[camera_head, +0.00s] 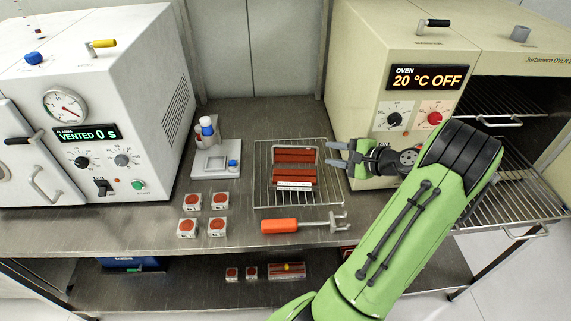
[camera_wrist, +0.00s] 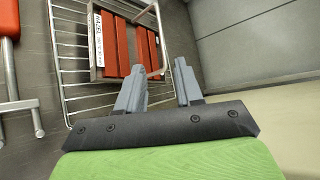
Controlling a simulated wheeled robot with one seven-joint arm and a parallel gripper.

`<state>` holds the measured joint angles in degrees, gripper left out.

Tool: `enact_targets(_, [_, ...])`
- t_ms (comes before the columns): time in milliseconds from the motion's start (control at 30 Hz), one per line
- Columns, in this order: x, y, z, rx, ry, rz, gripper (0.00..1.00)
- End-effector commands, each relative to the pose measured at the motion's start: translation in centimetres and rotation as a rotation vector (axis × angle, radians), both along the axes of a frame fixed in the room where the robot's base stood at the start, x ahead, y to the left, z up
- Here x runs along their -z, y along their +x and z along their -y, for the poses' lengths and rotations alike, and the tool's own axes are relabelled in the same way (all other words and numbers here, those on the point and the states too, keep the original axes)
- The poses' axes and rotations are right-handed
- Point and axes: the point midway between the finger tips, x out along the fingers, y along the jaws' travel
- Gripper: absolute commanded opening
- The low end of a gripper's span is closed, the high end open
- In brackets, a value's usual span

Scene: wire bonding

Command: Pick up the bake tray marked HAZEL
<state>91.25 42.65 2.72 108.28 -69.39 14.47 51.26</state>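The bake tray (camera_head: 294,186) sits on a wire rack on the bench and carries several red-brown strips. Its white label (camera_wrist: 98,38) reads HAZEL in the wrist view; in the head view the label is on the near side, too small to read. My gripper (camera_head: 336,154) is open and empty, just right of the tray.
The wire rack (camera_head: 263,160) surrounds the tray. An orange-handled fork tool (camera_head: 280,226) lies in front. The oven (camera_head: 400,70) stands close behind my gripper, its racks (camera_head: 500,190) at right. A plasma unit (camera_head: 90,110), small dishes (camera_head: 188,228) and a white stand (camera_head: 215,160) are left.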

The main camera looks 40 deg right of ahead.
Motion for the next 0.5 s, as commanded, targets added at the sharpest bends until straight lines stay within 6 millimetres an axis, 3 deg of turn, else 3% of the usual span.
enact_targets(233, [2.8,6.0,-0.7,-0.009,-0.002,-0.001,0.36])
enact_targets(500, [4.1,9.6,-1.0,-0.008,-0.002,-0.001,0.36])
